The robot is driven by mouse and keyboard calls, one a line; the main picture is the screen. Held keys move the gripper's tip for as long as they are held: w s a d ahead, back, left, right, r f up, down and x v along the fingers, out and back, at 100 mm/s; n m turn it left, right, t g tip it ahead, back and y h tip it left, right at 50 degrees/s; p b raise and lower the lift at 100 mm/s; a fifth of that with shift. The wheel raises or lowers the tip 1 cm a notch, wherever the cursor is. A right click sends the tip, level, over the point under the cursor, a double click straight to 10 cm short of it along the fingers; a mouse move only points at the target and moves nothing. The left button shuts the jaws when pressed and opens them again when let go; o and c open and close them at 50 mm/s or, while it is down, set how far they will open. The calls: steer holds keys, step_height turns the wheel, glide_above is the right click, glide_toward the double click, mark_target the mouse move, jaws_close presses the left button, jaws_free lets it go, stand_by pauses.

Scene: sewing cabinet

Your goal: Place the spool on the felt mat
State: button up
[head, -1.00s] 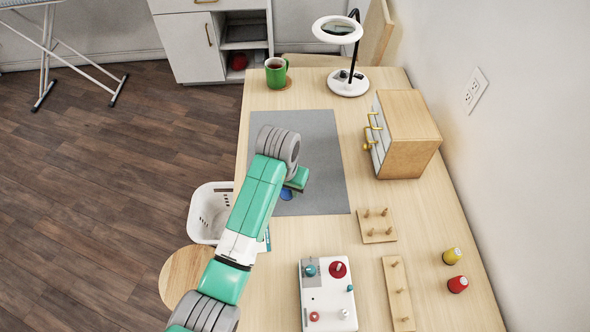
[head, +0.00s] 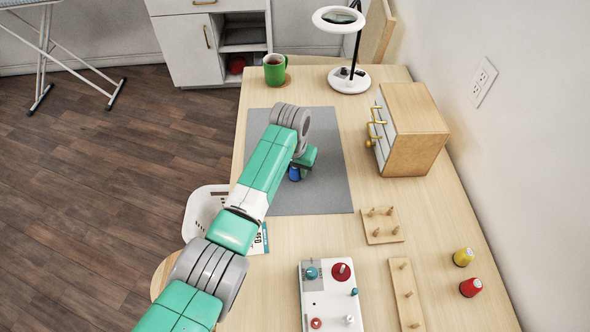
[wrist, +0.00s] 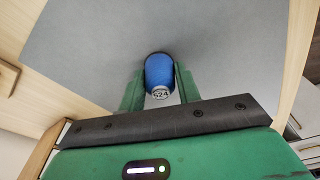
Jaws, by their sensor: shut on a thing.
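The blue spool (head: 294,174) is between the fingers of my gripper (head: 300,171), over the grey felt mat (head: 325,190). In the wrist view the spool (wrist: 159,74) sits between the two green fingertips (wrist: 159,88), with an end label reading 524. My gripper is shut on it. The grey mat (wrist: 100,45) fills most of the view behind the spool. I cannot tell whether the spool touches the mat. My arm hides part of the mat's left side in the head view.
A small drawer cabinet (head: 412,130) stands right of the mat. A green mug (head: 274,72) and a magnifier lamp (head: 348,80) stand behind it. A peg board (head: 382,226), a white machine (head: 315,290), and yellow (head: 463,257) and red (head: 471,287) spools are nearer. A white basket (head: 200,212) stands left.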

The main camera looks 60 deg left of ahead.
steer(key=shift+f, duration=0.2)
steer(key=o, duration=0.9)
steer(key=shift+o, duration=0.2)
step_height(320, 180, up, 12)
steer(key=s+d+p, duration=0.1)
steer(key=p, duration=0.3)
steer(key=shift+s+d+r+p, duration=0.15)
steer(key=shift+s+p, duration=0.05)
steer(key=shift+p, duration=0.15)
